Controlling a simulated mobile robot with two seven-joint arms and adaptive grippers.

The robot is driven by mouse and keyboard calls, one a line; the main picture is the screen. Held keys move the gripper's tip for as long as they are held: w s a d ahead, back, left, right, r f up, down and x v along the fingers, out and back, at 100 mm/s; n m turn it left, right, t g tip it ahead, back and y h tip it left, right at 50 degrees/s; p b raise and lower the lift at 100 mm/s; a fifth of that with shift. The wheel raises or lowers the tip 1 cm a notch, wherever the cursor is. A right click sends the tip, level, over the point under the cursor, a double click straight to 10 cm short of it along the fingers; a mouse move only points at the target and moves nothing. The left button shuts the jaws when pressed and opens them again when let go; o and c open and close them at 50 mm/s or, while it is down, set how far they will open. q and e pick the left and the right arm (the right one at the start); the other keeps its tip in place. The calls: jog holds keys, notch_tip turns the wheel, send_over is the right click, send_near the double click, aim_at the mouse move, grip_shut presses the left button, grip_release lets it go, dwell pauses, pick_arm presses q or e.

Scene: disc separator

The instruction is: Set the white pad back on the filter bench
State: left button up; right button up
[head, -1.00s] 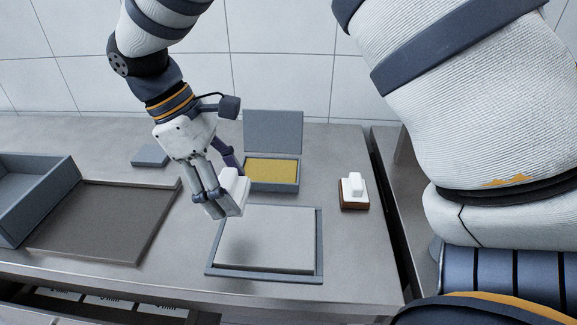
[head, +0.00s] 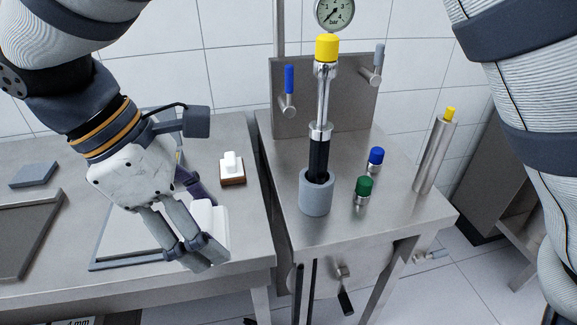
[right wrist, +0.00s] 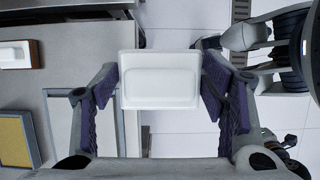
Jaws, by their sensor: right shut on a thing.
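The white pad (head: 208,218), a square plate with a raised block on it, is held in my right gripper (head: 198,248). In the right wrist view the pad (right wrist: 160,82) sits between the purple-lined fingers, which are shut on its sides. The gripper holds it above the right part of the left table, near the front edge. The steel bench (head: 395,222), which looks like the filter bench, stands to the right across a narrow gap. The fingers hide part of the pad in the head view. My left gripper is not in view.
A white block on a brown base (head: 232,180) stands on the left table.

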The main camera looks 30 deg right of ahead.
jog(key=shift+w+d, duration=0.15)
jog(key=w+d+f+b, duration=0.2)
jog(key=w+d+f, duration=0.2)
jog(key=w, duration=0.3)
send_over(245, 220)
jog(key=a, duration=0.2)
notch_tip(245, 220, down, 5)
jog(key=shift+s+d, duration=0.1)
jog(key=shift+s, duration=0.05)
jog(key=shift+w+d+f+b, duration=0.15)
jog(key=shift+f, duration=0.85)
jog(key=shift+w+d+f+b, duration=0.1)
jog(key=shift+w+f+b, duration=0.05)
jog(key=shift+f, duration=0.85)
jog(key=o, duration=1.2)
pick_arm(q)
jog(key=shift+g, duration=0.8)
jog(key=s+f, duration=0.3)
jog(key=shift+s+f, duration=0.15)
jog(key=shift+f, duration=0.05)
